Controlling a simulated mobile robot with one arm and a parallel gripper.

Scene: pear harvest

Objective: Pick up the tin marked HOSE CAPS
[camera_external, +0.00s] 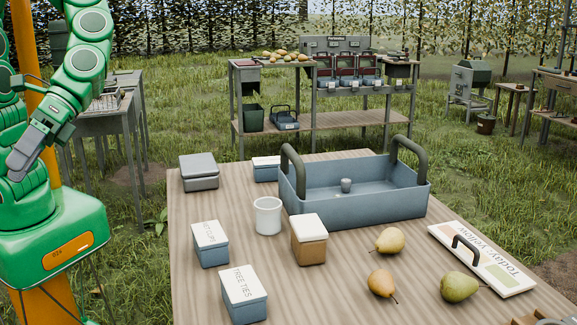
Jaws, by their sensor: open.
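No lid that I can read says HOSE CAPS. A blue tin with a white lid marked TREE TIES (243,298) stands at the table's front left. Another blue tin (210,246) behind it has a white lid with small lettering that looks like NET CLIPS. A brown tin with a white lid (309,243) stands to their right, with no lettering visible. A small blue tin (266,170) is partly hidden behind the tote. A grey lidded box (199,174) sits at the back left. My gripper (22,160) hangs left of the table, open, away from all tins.
A blue tote (355,205) with dark handles holds a small grey cup. A white mug (268,216) stands near the tins. Several pears (390,241) and a handled sign board (484,258) lie at the right. The table's left front (188,290) is bare.

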